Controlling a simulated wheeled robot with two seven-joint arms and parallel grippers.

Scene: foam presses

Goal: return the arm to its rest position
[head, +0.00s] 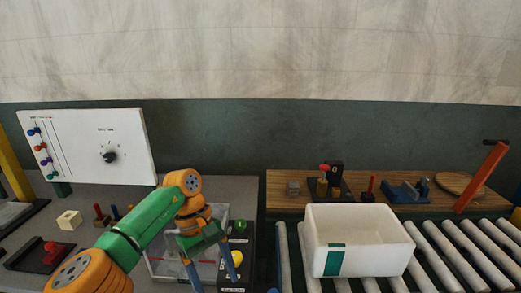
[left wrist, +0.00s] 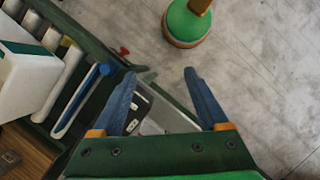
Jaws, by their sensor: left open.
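My left arm comes in from the left in the head view. My left gripper (head: 211,268) hangs there with its two blue fingers apart, in front of a clear-walled box (head: 160,268). The left wrist view shows the same gripper (left wrist: 160,74) with its fingers spread and nothing between the tips. Below and beyond the fingers are a dark panel edge and the grey floor. My right gripper is in neither view.
A dark strip with green buttons (head: 240,227) stands just right of the gripper. A white bin (head: 357,272) sits on the roller conveyor (head: 447,262) at the right. A white board with a dial (head: 88,150) stands at the back left. A wooden bench (head: 440,203) is behind the conveyor.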

